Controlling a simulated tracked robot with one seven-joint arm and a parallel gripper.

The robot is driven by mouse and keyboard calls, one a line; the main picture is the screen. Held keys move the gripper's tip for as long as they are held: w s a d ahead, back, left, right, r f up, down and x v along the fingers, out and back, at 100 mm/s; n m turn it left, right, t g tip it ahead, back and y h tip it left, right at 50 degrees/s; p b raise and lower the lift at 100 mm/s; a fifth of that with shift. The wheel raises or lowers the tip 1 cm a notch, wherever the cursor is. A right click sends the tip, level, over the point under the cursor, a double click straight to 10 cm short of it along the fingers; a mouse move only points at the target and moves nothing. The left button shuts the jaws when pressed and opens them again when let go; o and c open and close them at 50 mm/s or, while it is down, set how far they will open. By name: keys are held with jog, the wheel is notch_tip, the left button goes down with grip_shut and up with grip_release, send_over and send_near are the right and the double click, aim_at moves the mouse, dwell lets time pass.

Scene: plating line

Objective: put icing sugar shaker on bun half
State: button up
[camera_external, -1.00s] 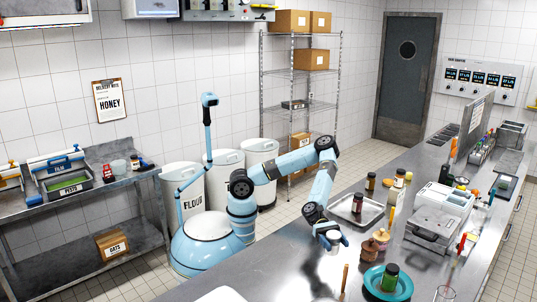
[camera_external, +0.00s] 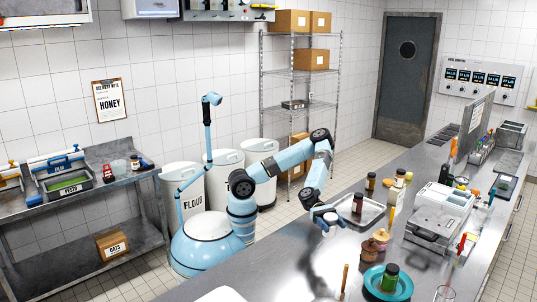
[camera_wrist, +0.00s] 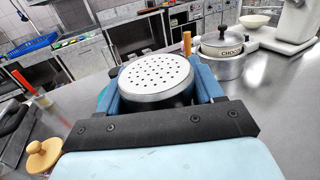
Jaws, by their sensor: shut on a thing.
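My gripper (camera_external: 327,214) is shut on the icing sugar shaker (camera_external: 331,219), held above the steel counter. In the wrist view the shaker's round, light metal lid with many small holes (camera_wrist: 156,75) faces the camera, between the two blue fingers of my gripper (camera_wrist: 160,88). The lower part of the shaker is mostly hidden by the gripper. I cannot make out a bun half for certain in either view.
A tray (camera_external: 345,205) holds a dark jar behind. The wrist view shows a metal "CHOCO" container (camera_wrist: 223,62). The counter's left part is largely clear.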

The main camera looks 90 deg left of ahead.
jog(key=w+a+r+n+t+y, duration=0.2)
jog(key=w+a+n+t+y, duration=0.3)
jog(key=w+a, duration=2.35)
jog(key=w+a+n+t+y, duration=0.1)
jog(key=w+a+t, duration=0.15)
jog(key=a, duration=1.05)
jog(key=w+a+n+t+y, duration=0.1)
jog(key=w+a, duration=0.2)
jog(key=a, duration=1)
jog(key=w+a+n+t+y, duration=0.1)
jog(key=w+a+y, duration=0.15)
jog(key=a, duration=0.95)
send_over(390, 182)
jog(key=w+a, duration=0.1)
notch_tip(390, 182, down, 8)
jog(key=shift+w+a+f+h, duration=0.15)
jog(key=shift+w+f+h, duration=0.3)
jog(key=shift+w+f, duration=0.25)
jog(key=shift+f, duration=1.6)
